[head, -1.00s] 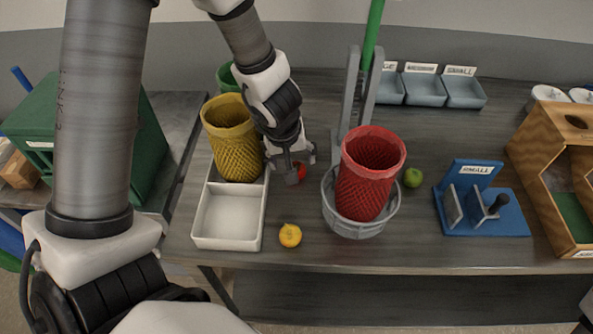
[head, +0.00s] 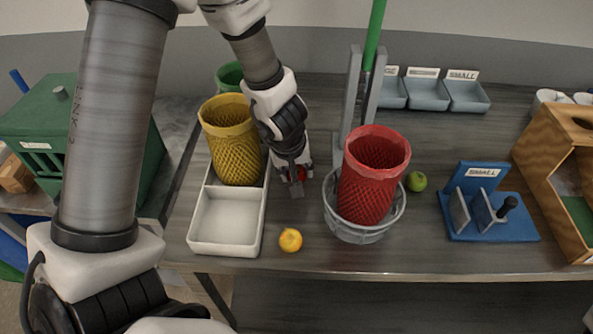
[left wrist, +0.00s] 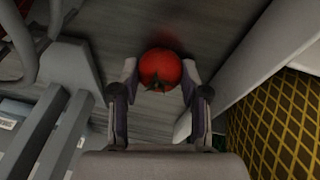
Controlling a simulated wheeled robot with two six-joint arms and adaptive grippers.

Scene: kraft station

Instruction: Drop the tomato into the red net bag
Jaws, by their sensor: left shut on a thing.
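The red tomato (left wrist: 161,69) sits between the fingers of my left gripper (left wrist: 160,90) in the left wrist view, its green stem toward the camera. In the head view my left gripper (head: 297,184) is shut on the tomato (head: 300,174), which is mostly hidden by the fingers. The gripper is low over the table, between the yellow net bag and the red net bag. The red net bag (head: 367,188) stands open at the top inside a grey round holder (head: 361,232), to the right of my left gripper. My right gripper is not in view.
A yellow net bag (head: 233,150) and a white tray (head: 226,220) stand at the left. An orange fruit (head: 290,240) lies in front, a green fruit (head: 417,181) right of the red bag. A grey upright post (head: 352,95) stands behind the red bag.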

